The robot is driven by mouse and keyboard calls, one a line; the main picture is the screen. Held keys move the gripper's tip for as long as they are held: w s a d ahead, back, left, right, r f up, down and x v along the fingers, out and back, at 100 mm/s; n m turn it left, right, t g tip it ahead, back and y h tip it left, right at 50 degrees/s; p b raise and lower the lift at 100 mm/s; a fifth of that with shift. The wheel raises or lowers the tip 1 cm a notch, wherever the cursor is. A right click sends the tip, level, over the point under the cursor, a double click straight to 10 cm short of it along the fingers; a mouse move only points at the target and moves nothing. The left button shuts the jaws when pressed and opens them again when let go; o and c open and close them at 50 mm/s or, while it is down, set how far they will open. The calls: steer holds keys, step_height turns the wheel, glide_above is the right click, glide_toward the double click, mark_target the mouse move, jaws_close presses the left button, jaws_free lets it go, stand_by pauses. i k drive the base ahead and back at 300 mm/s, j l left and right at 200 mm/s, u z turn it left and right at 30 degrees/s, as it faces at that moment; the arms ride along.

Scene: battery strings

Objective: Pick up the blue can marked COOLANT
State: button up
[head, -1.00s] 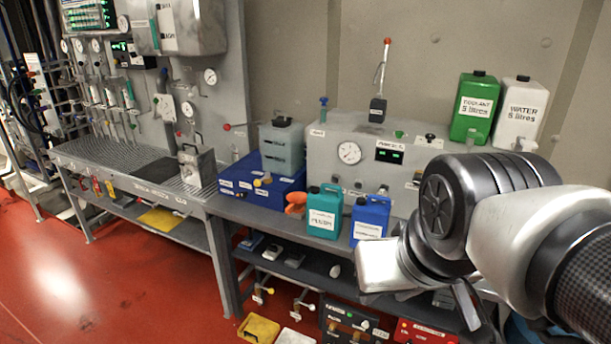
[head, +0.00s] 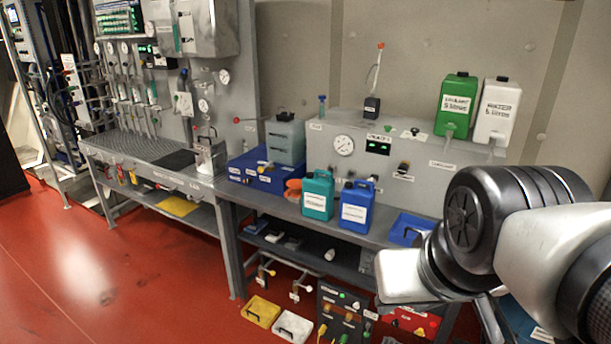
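A blue can (head: 356,207) with a white label and a handle on top stands upright on the bench top in the head view. The print on its label is too small to read. A teal can (head: 318,195) of similar shape stands just to its left, a narrow gap apart. My arm enters from the right, and its white end part (head: 402,276) is to the right of the blue can and nearer the camera. My gripper's fingers cannot be made out, so its opening is unclear. I see nothing held.
A green jug (head: 457,106) and a white jug (head: 497,111) stand on the grey machine (head: 330,155) behind. A blue tray (head: 408,229) lies right of the blue can, and an orange object (head: 293,186) left of the teal can. The red floor (head: 150,270) is clear at left.

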mark_target(356, 204)
steer(key=i+j+z, duration=0.5)
steer(key=i+j, duration=0.15)
steer(key=i, duration=0.2)
steer(key=i+j+z, duration=0.5)
steer(key=i+j, duration=0.25)
steer(key=j, duration=0.25)
